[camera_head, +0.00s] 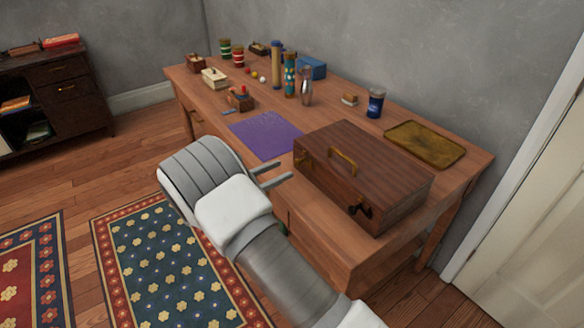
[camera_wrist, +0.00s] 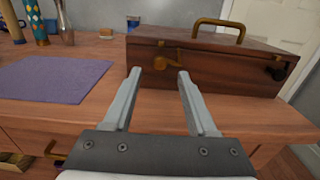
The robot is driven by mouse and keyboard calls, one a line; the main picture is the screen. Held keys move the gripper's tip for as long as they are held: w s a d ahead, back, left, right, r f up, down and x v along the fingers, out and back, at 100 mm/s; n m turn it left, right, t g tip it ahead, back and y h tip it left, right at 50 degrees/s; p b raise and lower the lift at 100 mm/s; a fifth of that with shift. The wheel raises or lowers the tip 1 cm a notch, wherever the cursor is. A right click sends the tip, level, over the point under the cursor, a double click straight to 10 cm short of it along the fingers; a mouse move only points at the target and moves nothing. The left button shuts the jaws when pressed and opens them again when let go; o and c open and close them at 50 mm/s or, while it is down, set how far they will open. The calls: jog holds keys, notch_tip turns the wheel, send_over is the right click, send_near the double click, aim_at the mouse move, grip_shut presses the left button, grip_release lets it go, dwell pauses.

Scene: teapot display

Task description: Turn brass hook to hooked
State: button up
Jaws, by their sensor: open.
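A dark wooden case (camera_head: 400,185) with a brass carrying handle stands on the desk. In the wrist view, the brass hook (camera_wrist: 161,63) is on the left part of the case's front (camera_wrist: 225,78).
A purple mat (camera_head: 266,136) lies left of the case. A brass tray (camera_head: 425,142) and a blue jar (camera_head: 375,103) are behind it. Several bottles and small boxes stand farther left. The wall closes the back of the desk (camera_head: 215,105). Free floor lies in front.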

aim_at(295, 164)
jog(key=x, duration=0.5)
jog(key=shift+b, duration=0.3)
jog(key=shift+a, duration=0.1)
grip_shut()
